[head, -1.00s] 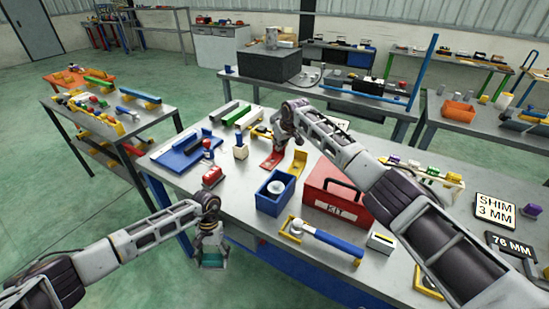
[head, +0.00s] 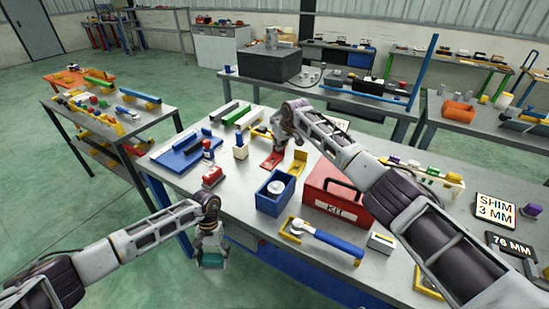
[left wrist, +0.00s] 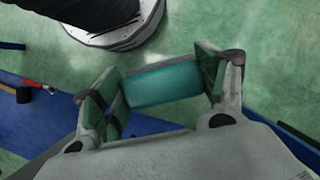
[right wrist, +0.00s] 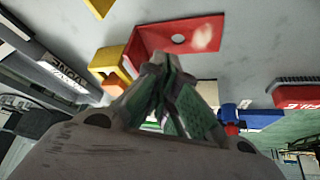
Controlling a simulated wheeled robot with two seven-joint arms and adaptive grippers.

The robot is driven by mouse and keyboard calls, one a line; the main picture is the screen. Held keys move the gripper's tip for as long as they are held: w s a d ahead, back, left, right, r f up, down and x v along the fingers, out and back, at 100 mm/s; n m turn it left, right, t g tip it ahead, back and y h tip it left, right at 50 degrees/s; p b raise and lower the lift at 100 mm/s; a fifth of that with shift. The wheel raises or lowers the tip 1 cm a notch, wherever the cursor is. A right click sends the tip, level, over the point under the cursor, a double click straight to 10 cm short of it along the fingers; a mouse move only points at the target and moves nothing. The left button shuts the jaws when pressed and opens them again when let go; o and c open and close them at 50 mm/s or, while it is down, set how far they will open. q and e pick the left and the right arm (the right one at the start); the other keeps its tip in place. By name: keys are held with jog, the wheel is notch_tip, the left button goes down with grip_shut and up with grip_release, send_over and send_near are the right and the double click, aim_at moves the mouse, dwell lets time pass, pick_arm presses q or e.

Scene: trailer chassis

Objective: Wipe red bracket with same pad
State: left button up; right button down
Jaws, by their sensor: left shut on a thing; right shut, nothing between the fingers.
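The red bracket (head: 268,163) lies on the main workbench, partly hidden by my right gripper in the head view. In the right wrist view the bracket (right wrist: 178,36) shows a round hole and a pale smudge on its flat face. My right gripper (head: 279,149) is shut and empty, pointing down close beside the bracket; whether it touches is unclear. The teal pad (left wrist: 160,84) is held between the fingers of my left gripper (head: 211,256), which is off the near left edge of the bench, away from the bracket.
A yellow bracket (head: 298,163) stands right beside the red one. A blue tray (head: 181,158) lies to the left. Bare bench shows left of the bin.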

aim_at(275, 159)
pick_arm(q)
jog(key=shift+f+b, duration=0.35)
pick_arm(e)
jog(key=shift+f, duration=1.15)
dwell(0.3)
